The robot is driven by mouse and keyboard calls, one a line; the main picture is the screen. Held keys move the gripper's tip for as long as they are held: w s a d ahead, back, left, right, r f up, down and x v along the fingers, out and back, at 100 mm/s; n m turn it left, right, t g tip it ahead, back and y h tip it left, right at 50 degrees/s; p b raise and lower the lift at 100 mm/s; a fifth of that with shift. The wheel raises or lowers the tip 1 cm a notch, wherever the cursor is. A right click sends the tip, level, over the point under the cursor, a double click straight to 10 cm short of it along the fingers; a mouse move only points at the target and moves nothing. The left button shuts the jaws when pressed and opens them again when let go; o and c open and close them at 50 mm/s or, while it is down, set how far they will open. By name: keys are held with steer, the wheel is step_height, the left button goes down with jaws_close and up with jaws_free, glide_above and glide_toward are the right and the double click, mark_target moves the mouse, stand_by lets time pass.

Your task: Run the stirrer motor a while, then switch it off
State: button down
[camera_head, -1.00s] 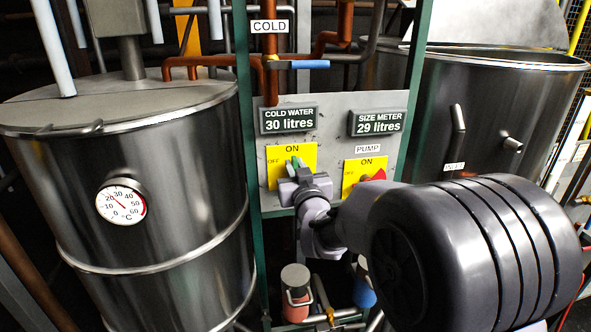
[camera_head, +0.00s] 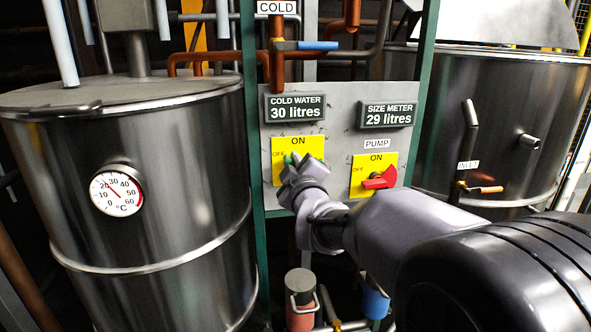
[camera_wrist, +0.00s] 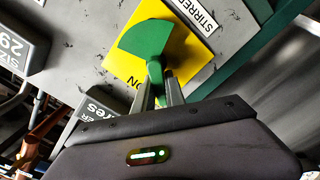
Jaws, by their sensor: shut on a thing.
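The green stirrer switch (camera_wrist: 146,42) sits on a yellow plate (camera_wrist: 116,68) beside a "STIRRER" label (camera_wrist: 198,14) in the wrist view. My gripper (camera_wrist: 162,86) is shut on its narrow green handle. In the head view the gripper (camera_head: 292,165) covers much of the switch. A little green shows at the fingers, up and left of the wrist, between the "OFF" and "ON" marks. The exact handle angle is hard to tell there. The steel tank (camera_head: 150,190) with a round thermometer (camera_head: 116,191) stands on the left.
A red pump switch (camera_head: 380,179) is close to the right of my gripper, on the same grey panel (camera_head: 338,150). Displays above read 30 and 29 litres. Green posts (camera_head: 249,60) flank the panel. A second steel tank (camera_head: 500,120) stands right.

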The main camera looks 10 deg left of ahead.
steer(key=n, duration=0.1)
steer(key=f+n+b, duration=0.1)
steer(key=n, duration=0.1)
steer(key=shift+a+n, duration=0.2)
steer(key=shift+n, duration=0.1)
steer(key=shift+s+f+n, duration=0.1)
steer(key=shift+f+n, duration=0.05)
steer(key=shift+n, duration=0.75)
steer(key=shift+f+n, duration=0.15)
steer(key=shift+n, duration=0.75)
steer(key=c, duration=1.4)
jaws_free()
steer(key=p+v, duration=0.1)
steer(key=v, duration=1.6)
steer(key=shift+s+r+p, duration=0.1)
steer(key=shift+s+p, duration=0.1)
steer(key=shift+p, duration=0.2)
